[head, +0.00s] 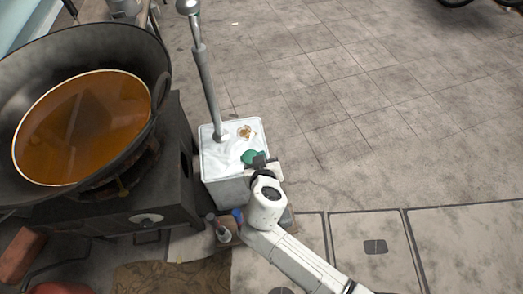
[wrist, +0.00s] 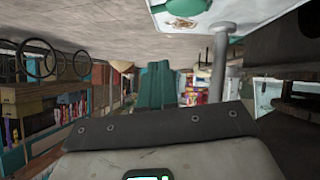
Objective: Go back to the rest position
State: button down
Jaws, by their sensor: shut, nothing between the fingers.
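My white arm (head: 300,258) reaches up from the lower right in the head view. My gripper (head: 262,160) is at its end, shut and empty, seen small and dark at the right edge of a white-topped container (head: 213,160). A green round thing (head: 250,156) on that top lies right beside the gripper. I cannot tell whether they touch.
A large wok (head: 160,60) of orange-brown liquid (head: 85,125) sits on a dark stove (head: 165,190) at left. A metal pole (head: 207,90) rises from the container top. A small bottle (head: 220,230) stands below the container. The paved floor (head: 370,100) at right is clear.

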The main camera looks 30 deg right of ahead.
jog(key=shift+p+v, duration=0.55)
jog(key=shift+v, duration=2.1)
jog(key=shift+a, duration=0.1)
